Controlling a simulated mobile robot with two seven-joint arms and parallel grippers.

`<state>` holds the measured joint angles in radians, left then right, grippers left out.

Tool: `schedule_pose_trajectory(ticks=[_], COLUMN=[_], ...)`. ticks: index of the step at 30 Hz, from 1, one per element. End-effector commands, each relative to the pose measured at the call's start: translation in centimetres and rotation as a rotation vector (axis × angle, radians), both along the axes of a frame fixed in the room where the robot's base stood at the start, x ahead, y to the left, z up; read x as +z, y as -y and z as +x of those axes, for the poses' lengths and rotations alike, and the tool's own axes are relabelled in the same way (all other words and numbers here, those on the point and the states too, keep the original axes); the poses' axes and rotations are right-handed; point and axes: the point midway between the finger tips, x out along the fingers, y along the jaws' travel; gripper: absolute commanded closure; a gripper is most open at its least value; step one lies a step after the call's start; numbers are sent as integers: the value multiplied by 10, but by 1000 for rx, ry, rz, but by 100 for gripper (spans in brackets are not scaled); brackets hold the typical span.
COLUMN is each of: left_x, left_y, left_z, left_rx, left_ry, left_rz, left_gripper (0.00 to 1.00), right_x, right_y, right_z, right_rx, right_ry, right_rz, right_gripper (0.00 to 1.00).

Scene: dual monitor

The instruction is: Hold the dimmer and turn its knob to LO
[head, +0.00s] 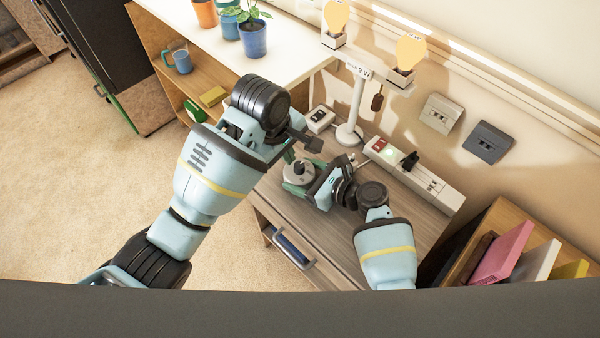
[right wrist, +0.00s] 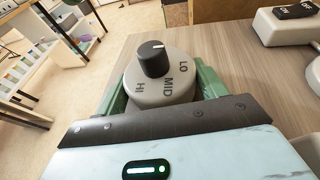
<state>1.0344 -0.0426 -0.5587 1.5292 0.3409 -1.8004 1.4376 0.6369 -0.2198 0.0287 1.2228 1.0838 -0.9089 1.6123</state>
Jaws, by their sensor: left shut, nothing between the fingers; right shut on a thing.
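The dimmer (head: 298,179) is a round pale body with a dark knob (head: 300,166) on top. My right gripper (right wrist: 155,95) is shut on the dimmer, its green fingers on either side of the body, over the desk. In the right wrist view the dimmer (right wrist: 146,99) shows HI, MID and LO marks. The knob (right wrist: 153,60) has a white line pointing right, roughly toward the LO side; I cannot tell whether it lines up exactly. My left gripper (head: 313,145) is shut and empty, just above and right of the knob in the head view, apart from it.
The wooden desk (head: 385,215) carries a lamp stand (head: 354,110), a small white switch box (head: 320,119) and a long power strip (head: 430,180). Wall plates (head: 488,143) are behind. A book box (head: 500,245) stands at right, a shelf with plants at upper left.

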Motion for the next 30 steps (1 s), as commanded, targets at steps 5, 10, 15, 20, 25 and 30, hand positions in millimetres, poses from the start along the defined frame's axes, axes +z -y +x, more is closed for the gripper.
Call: schedule_pose_trajectory(ticks=[5,10,15,20,25,30], left_x=[4,4,4,4,4,4], left_y=[0,0,0,0,0,0], left_z=[0,0,0,0,0,0], left_rx=[0,0,0,0,0,1], left_ry=[0,0,0,-1,-1,-1], left_rz=[0,0,0,1,1,1], left_gripper=[100,100,100,100,100,100], right_x=[-1,-1,-1,0,0,1], right_y=[1,1,1,1,0,4], right_z=[0,0,0,0,0,-2], right_rx=[-1,-1,-1,-1,-1,-1], right_ry=[-1,-1,0,0,0,1], right_rz=[0,0,-1,-1,0,-1], right_gripper=[42,42,18,4,4,4])
